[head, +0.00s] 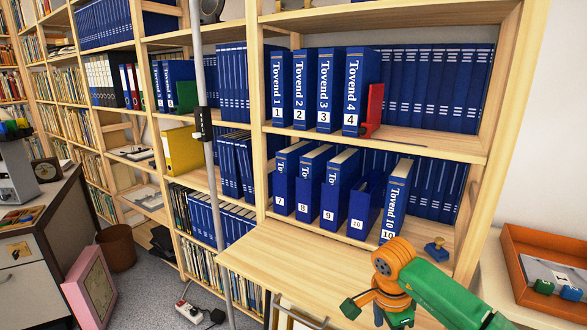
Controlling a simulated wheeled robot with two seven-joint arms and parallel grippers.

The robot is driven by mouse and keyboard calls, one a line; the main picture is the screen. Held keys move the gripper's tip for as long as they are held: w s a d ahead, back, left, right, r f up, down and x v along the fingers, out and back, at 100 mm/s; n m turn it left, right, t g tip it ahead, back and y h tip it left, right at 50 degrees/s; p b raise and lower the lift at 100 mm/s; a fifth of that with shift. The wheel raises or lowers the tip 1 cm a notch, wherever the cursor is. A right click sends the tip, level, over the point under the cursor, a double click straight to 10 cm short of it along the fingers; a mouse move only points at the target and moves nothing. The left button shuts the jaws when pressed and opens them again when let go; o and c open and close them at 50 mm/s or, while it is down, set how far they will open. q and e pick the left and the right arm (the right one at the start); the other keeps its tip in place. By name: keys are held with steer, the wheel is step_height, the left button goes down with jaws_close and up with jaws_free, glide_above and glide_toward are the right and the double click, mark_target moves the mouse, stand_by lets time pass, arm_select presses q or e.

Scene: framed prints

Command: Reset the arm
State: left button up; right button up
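My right arm comes in from the lower right in the head view, with a green forearm and an orange wrist. Its gripper (376,312) is low in front of the pull-out wooden board (290,268). Its green fingertips are spread apart, with nothing visible between them; part of it is cut off by the bottom edge. My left arm and gripper are not in view.
Blue Tovend binders (325,90) stand on the upper shelf beside a red bookend (373,108). More stand below, with Tovend 10 (396,195) jutting forward. A blue stamp (436,249) and orange tray (515,265) are at right.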

steer(key=s+a+f+m+t+y+p, duration=0.1)
steer(key=a+f+m+t+y+p, duration=0.15)
steer(key=a+m+y, duration=0.65)
steer(key=s+a+f+m+t+y+p, duration=0.1)
steer(key=a+f+m+t+y+p, duration=0.15)
steer(key=a+m+y, duration=0.7)
steer(key=s+d+f+m+t+h+p, duration=0.1)
steer(key=s+d+f+m+t+h, duration=0.15)
steer(key=d+f+m+h, duration=0.5)
steer(key=s+d+f+m+t+h, duration=0.25)
steer(key=s+f+m+h, duration=0.2)
steer(key=f+m, duration=0.75)
steer(key=s+d+f+m+g+h, duration=0.1)
steer(key=s+d+f+m+g, duration=0.1)
steer(key=s+m, duration=0.3)
steer(key=s+d+f+m+g+h+p, duration=0.1)
steer(key=s+d+f+m+g+h, duration=0.1)
steer(key=s, duration=1.2)
steer(key=s+d+f+m+g+h, duration=0.1)
steer(key=s+d+f+m+g, duration=0.3)
steer(key=s+m, duration=0.4)
steer(key=shift+s+d+m+g+h, duration=0.25)
steer(key=shift+s+m+g+h, duration=0.15)
steer(key=shift+s+g, duration=0.5)
